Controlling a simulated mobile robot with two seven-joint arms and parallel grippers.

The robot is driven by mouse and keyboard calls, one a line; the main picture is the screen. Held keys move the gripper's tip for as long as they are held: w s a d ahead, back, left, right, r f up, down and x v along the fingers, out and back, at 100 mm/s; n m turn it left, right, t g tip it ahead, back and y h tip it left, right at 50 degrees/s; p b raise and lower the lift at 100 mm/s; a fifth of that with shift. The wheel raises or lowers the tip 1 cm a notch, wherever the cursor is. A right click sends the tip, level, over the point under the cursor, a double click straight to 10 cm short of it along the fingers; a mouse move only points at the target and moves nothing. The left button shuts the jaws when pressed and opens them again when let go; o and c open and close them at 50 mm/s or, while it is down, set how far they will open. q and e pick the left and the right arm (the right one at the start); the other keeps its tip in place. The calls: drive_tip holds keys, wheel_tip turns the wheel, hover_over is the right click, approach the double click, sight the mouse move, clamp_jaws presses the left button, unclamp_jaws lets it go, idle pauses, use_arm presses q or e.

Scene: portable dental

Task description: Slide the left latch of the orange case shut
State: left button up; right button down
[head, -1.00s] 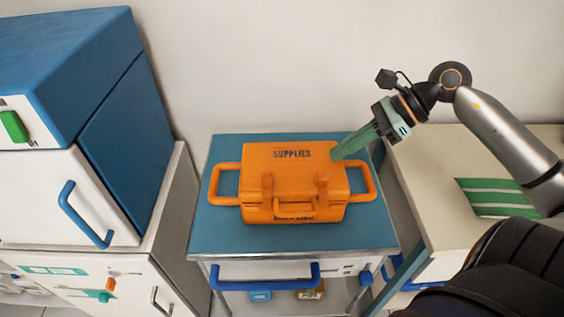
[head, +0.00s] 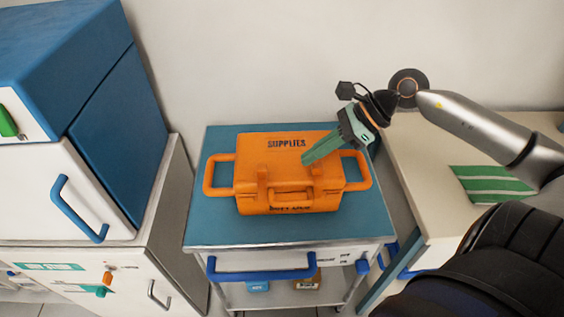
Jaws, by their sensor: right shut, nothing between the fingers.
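The orange case (head: 288,144) stands with its lid down on the blue-topped cart, with "SUPPLIES" printed on the lid. Its left latch (head: 263,182) is on the front at the left; whether it is slid shut I cannot tell. The right latch (head: 318,180) is at the front right, partly near my gripper. My right gripper (head: 305,161) is shut and empty, its green fingers over the right part of the lid, pointing down and left. It is to the right of the left latch; I cannot tell whether it touches the lid. My left gripper is not in view.
The cart top (head: 222,230) is clear around the case. The case's side handles (head: 219,174) stick out left and right, with a front handle (head: 290,197) between the latches. A blue-and-white cabinet (head: 75,190) stands left, a cream counter (head: 420,160) right, a wall behind.

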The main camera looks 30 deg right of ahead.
sight(268, 173)
drive_tip(key=shift+x, duration=1)
drive_tip(key=shift+b+x, duration=0.3)
drive_tip(key=shift+x, duration=0.45)
drive_tip(key=shift+w+a+r, duration=0.15)
drive_tip(key=shift+a, duration=0.05)
drive_tip(key=shift+w+a+p, duration=0.45)
drive_tip(key=shift+w+a, duration=0.15)
drive_tip(key=shift+a, duration=0.4)
drive_tip(key=shift+w+a, duration=0.25)
drive_tip(key=shift+a, duration=0.15)
drive_tip(key=shift+a, duration=0.1)
